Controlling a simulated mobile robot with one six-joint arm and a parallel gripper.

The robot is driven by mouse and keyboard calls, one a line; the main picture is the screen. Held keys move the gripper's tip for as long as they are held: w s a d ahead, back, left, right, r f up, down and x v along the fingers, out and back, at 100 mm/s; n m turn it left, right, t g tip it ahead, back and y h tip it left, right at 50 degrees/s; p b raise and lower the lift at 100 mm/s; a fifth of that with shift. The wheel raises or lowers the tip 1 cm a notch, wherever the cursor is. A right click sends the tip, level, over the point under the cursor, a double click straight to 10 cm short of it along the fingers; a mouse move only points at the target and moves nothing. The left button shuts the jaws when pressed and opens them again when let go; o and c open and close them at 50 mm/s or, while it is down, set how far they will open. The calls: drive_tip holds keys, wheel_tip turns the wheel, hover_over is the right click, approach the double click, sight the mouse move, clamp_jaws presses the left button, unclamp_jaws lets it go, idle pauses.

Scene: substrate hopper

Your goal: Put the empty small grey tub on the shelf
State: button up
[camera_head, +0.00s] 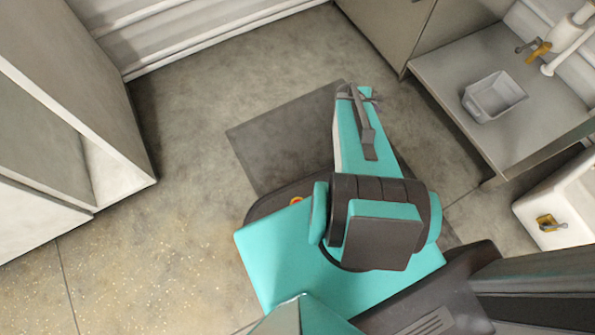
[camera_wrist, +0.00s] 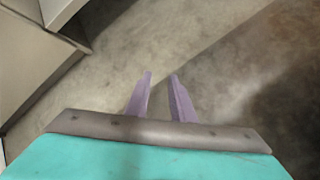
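The small grey tub (camera_head: 495,97) stands upright on a flat grey surface (camera_head: 450,70) at the right in the head view. Its open top faces up and its inside looks empty. My gripper (camera_wrist: 160,74) shows in the wrist view with two purple fingers apart and nothing between them. Bare floor lies beyond the fingers there. In the head view my arm is in the middle, well left of the tub, and the gripper's fingers cannot be made out. I cannot tell which surface is the shelf; an open-fronted cabinet (camera_head: 120,165) stands at the left.
White pipes with a yellow-handled valve (camera_head: 538,50) stand behind the tub. A white basin (camera_head: 565,200) with a yellow fitting is at the right edge. A grey cabinet (camera_head: 385,25) stands at the top. A dark floor patch (camera_head: 270,150) lies beside my arm. The floor (camera_head: 200,100) at the left is clear.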

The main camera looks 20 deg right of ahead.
drive_tip(key=a+f+m, duration=0.1)
drive_tip(key=a, duration=0.2)
drive_tip(key=a+f+m+y, duration=0.1)
drive_tip(key=a, duration=0.3)
drive_tip(key=s+a+f+y, duration=0.1)
drive_tip(key=a, duration=0.3)
drive_tip(key=shift+a+f+m+g, duration=0.25)
drive_tip(key=shift+m+g, duration=0.05)
drive_tip(key=shift+m, duration=0.1)
drive_tip(key=a, duration=0.3)
drive_tip(key=s+a+f+m+y, duration=0.1)
drive_tip(key=a, duration=0.3)
drive_tip(key=s+a+f+m+g+y, duration=0.1)
drive_tip(key=a, duration=0.2)
drive_tip(key=shift+s+a, duration=0.25)
drive_tip(key=s+a+m+y, duration=0.1)
drive_tip(key=s+a, duration=0.1)
drive_tip(key=a, duration=0.3)
drive_tip(key=s+a+m+g+y, duration=0.1)
drive_tip(key=s+a+m, duration=0.1)
drive_tip(key=a, duration=0.4)
drive_tip(key=s+a+m+g+y, duration=0.1)
drive_tip(key=s+a+y, duration=0.1)
drive_tip(key=s+a, duration=0.2)
drive_tip(key=shift+s+a+f+m, duration=0.1)
drive_tip(key=shift+a+f+m, duration=0.1)
drive_tip(key=shift+a, duration=0.45)
drive_tip(key=shift+a+f+m, duration=0.1)
drive_tip(key=shift+a+f, duration=0.1)
drive_tip(key=shift+a, duration=0.4)
